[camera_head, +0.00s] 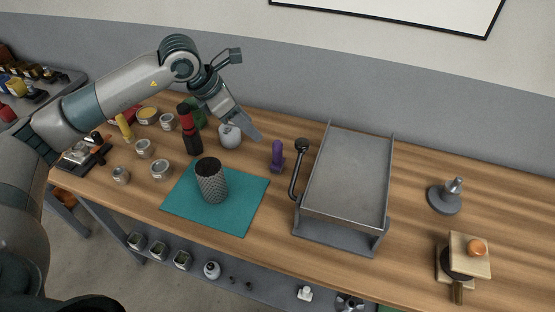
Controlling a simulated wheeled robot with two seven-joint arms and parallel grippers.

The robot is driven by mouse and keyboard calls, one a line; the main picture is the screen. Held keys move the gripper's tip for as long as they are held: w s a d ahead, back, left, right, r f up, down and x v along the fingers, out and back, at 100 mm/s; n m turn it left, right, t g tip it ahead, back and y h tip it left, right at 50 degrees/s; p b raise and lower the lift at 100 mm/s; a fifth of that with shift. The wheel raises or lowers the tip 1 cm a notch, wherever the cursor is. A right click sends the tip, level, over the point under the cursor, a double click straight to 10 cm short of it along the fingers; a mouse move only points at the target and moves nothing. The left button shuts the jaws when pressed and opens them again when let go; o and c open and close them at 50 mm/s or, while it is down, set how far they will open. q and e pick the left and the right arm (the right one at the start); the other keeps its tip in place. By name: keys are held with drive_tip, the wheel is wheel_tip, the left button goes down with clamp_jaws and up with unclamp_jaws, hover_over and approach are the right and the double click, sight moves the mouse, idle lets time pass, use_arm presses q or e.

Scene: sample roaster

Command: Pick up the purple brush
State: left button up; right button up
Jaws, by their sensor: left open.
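The purple brush (277,156) stands upright on the wooden table, just left of the grey metal tray. My left gripper (249,132) reaches in from the left, above the table, with its fingers pointing down and to the right. It is open and empty, a little up and left of the brush in the picture, and looks apart from it. My right gripper does not show.
The grey tray stand (346,172) with a black-knobbed handle (299,160) stands close right of the brush. A dark mesh cylinder (211,181) stands on a teal mat (240,215). A red-black bottle (189,130), a pale round jar (229,136) and several tins stand left.

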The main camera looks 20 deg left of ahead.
sight(277, 149)
use_arm(q)
drive_tip(key=p+x, duration=0.3)
drive_tip(key=x, duration=0.7)
drive_tip(key=shift+p, duration=0.35)
drive_tip(key=shift+w+f, duration=0.1)
drive_tip(key=shift+w+d+f+p, duration=0.45)
drive_tip(key=shift+f+p, duration=0.05)
drive_tip(key=shift+p, duration=0.4)
drive_tip(key=p+x, duration=0.1)
drive_tip(key=x, duration=0.2)
drive_tip(key=shift+w, duration=0.1)
drive_tip(key=shift+w+d+f, duration=0.1)
drive_tip(key=shift+w+f, duration=0.05)
drive_tip(key=shift+f, duration=0.15)
clamp_jaws()
